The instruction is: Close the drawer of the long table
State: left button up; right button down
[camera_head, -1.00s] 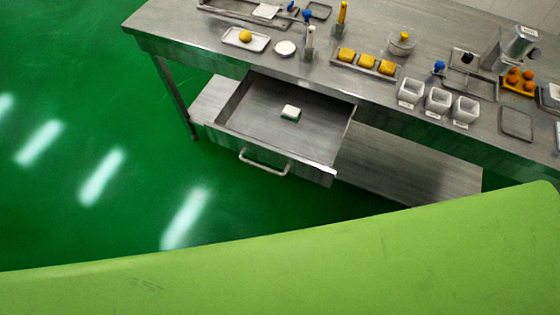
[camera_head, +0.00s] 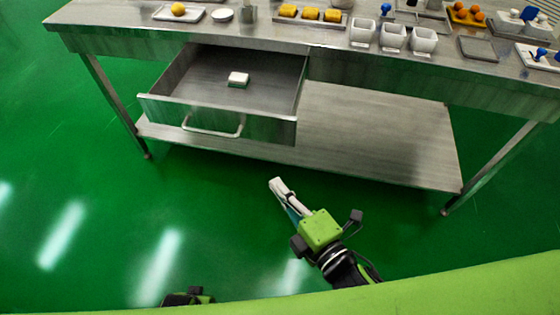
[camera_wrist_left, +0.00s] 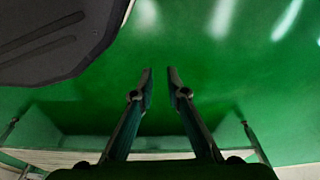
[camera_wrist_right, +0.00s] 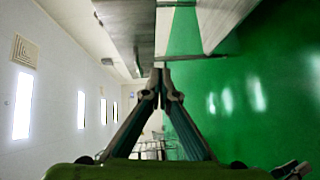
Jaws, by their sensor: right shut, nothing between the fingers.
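The long steel table (camera_head: 350,66) stands across the upper head view. Its drawer (camera_head: 218,118) is pulled out at the left end, with a curved bar handle (camera_head: 212,131) on its front. A small white block (camera_head: 238,79) lies inside the drawer. My right gripper (camera_head: 277,184) is shut and empty, over the green floor below and right of the drawer, apart from it. Its closed fingertips show in the right wrist view (camera_wrist_right: 161,73). My left gripper's fingers (camera_wrist_left: 160,72) stand apart and empty in the left wrist view; only part of that arm shows at the head view's bottom edge.
A lower shelf (camera_head: 375,140) runs under the table between its legs. The tabletop holds several yellow pieces (camera_head: 310,13), white containers (camera_head: 393,37) and a tray of orange balls (camera_head: 466,14). The green floor (camera_head: 90,220) in front is clear.

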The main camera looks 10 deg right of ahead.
notch_tip(320, 180, up, 4)
jog(key=s+n+t, duration=0.1)
send_near(253, 127)
jog(key=w+a, duration=0.2)
jog(key=a, duration=0.2)
jog(key=shift+w+d+f+b, duration=0.15)
jog(key=shift+w+d, duration=0.15)
jog(key=shift+w, duration=0.25)
jog(key=shift+w+d+b, duration=0.15)
jog(key=shift+w+d, duration=0.1)
jog(key=shift+w, duration=0.3)
pick_arm(q)
jog(key=shift+w+d+r, duration=0.2)
jog(key=shift+w+d, duration=0.05)
jog(key=shift+d, duration=0.05)
pick_arm(e)
jog(key=shift+w+d, duration=0.2)
jog(key=shift+w, duration=0.35)
